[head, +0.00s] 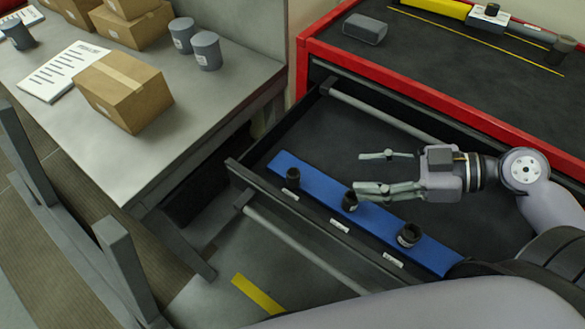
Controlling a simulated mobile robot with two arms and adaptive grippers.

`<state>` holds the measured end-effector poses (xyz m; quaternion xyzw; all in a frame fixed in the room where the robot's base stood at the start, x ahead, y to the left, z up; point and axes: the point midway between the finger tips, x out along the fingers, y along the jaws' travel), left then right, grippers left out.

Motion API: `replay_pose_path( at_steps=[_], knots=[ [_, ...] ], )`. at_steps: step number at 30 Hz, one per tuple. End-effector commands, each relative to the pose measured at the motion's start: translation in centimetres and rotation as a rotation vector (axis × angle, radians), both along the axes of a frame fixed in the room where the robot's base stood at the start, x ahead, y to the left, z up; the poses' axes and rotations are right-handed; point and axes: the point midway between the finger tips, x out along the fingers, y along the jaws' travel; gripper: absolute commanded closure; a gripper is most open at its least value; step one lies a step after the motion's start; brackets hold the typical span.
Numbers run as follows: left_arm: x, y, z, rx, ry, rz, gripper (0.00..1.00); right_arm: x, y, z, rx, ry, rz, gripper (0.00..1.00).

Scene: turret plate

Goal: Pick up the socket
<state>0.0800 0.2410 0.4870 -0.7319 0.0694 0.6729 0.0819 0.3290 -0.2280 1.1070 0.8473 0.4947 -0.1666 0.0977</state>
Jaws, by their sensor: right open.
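Three black sockets stand in a row on a blue strip (321,188) inside an open drawer: a small one (292,178) at the left, a middle one (350,201), and a larger one (409,235) at the right. My right gripper (364,173) reaches in from the right, its fingers apart and pointing left, with nothing between them. Its lower finger overlaps the top of the middle socket in the picture; I cannot tell whether they touch. My left gripper is not in view.
The drawer's front wall (262,187) carries small white labels. The red-edged cabinet top (440,50) stands behind, with a grey block (365,29) on it. A grey table (150,165) at left holds cardboard boxes (123,90) and grey cups (206,50). The dark drawer floor behind the strip is clear.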

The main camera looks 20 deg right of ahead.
Motion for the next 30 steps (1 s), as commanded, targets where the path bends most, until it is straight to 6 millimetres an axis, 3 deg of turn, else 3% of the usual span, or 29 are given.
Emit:
replay_pose_path(
  at_steps=[1,3,5,15,19,24,30],
  knots=[
    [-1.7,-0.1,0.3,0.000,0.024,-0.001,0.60,0.3,0.6,0.0,-0.001,-0.001,0.004,0.53],
    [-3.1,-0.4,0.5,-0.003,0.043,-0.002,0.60,0.7,1.3,-0.3,0.001,-0.002,0.003,0.53],
    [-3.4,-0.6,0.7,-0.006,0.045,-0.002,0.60,1.1,1.8,-0.6,0.000,-0.003,0.002,0.53],
    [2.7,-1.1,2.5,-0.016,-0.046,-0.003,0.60,2.9,4.9,-2.0,0.002,-0.003,-0.001,0.53],
    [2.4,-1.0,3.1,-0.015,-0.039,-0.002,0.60,3.6,6.3,-2.6,0.002,-0.003,-0.001,0.53],
    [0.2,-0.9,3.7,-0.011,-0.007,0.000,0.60,4.5,7.6,-3.3,0.002,-0.002,-0.002,0.53],
    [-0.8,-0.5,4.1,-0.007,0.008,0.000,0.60,4.9,8.4,-3.8,0.001,-0.002,-0.002,0.53]
  ],
)
